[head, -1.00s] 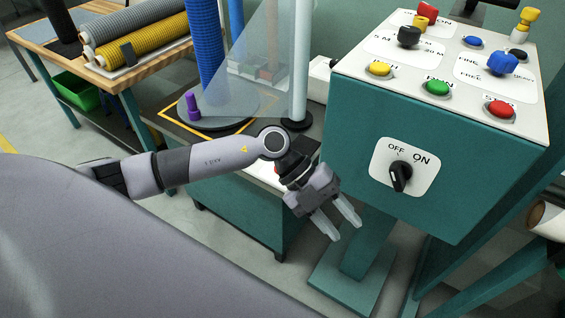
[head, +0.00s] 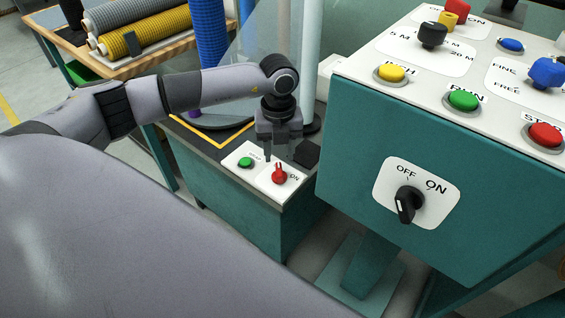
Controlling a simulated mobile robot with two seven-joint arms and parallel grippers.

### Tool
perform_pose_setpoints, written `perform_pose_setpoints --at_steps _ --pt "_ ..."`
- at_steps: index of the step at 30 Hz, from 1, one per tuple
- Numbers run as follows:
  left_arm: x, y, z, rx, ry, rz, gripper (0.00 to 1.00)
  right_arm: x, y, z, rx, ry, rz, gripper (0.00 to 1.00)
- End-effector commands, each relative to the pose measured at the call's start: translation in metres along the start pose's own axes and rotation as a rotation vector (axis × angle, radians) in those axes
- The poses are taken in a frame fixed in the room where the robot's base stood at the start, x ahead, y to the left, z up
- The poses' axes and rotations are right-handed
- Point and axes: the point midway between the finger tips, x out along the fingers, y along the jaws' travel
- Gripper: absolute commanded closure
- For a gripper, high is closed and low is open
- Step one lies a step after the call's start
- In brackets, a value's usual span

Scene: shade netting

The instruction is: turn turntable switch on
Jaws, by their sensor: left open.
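The turntable switch is a red knob (head: 279,175) on a white plate (head: 262,186) at the front corner of the turntable cabinet (head: 226,190). "ON" shows to the knob's right; any other label by it is hidden or too small to read. My left gripper (head: 280,153) points down just above and behind the knob, open, with no visible contact. Its fingers partly cover the plate. The grey round turntable (head: 222,122) is partly hidden behind my left arm. My right gripper is out of view.
A green button (head: 246,162) sits left of the knob. A dark block (head: 307,153) is close on the right. The large teal control box (head: 350,150), with its own black OFF/ON switch (head: 409,203) and several buttons on top, stands right. A blue mesh roll (head: 209,35) rises behind.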

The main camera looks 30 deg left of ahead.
Motion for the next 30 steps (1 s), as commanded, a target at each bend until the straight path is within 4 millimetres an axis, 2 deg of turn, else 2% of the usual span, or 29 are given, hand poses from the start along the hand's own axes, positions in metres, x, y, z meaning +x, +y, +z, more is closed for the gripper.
perform_pose_setpoints --at_steps 3,9,20,22,24,25,30 --pt "0.022 0.0 -0.001 0.001 0.003 0.003 0.57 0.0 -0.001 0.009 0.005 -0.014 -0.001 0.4" --pt "0.047 0.0 -0.001 0.001 0.003 0.0 0.57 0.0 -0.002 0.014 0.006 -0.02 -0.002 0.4" --pt "0.054 -0.001 -0.001 0.003 0.002 -0.002 0.57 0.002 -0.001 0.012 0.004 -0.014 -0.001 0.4" --pt "0.054 -0.001 -0.001 0.003 0.002 -0.002 0.74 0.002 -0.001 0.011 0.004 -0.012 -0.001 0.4" --pt "0.054 -0.001 -0.001 0.003 0.002 -0.002 0.96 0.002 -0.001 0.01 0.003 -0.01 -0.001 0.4" --pt "0.054 -0.001 -0.001 0.003 0.002 -0.002 1.0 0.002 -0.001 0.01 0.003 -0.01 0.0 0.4" --pt "0.054 -0.001 -0.001 0.004 0.002 -0.002 1.0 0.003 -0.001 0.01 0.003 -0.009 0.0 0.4"
